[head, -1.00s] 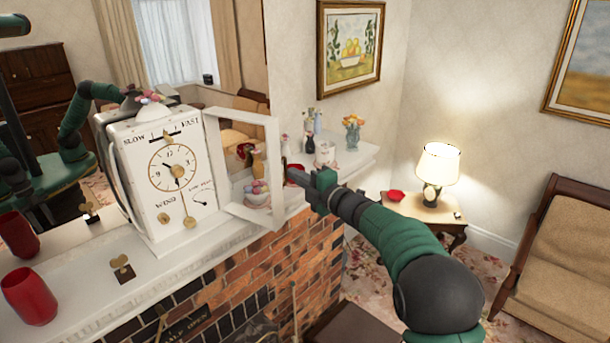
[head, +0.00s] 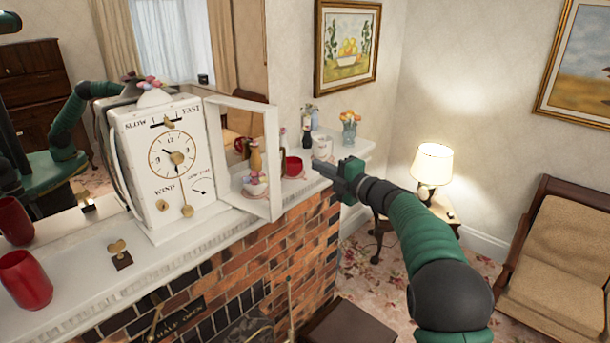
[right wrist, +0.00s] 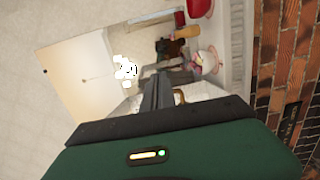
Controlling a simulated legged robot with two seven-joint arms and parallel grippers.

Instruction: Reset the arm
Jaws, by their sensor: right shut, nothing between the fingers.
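My right arm comes in from the lower right of the head view. Its gripper (head: 322,166) is shut and empty, at the front edge of the mantel's right part, near a red cup (head: 293,166). In the right wrist view the shut fingers (right wrist: 155,92) show at the middle, with mantel items beyond them. My left gripper is not seen directly; a green arm shows only in the mirror at the left.
A white clock (head: 165,165) with its glass door (head: 270,165) swung open stands on the mantel (head: 75,257). A winding key (head: 121,254), red cups (head: 26,280) and vases (head: 349,128) stand there too. A lamp (head: 432,170) and armchair (head: 560,235) are at the right.

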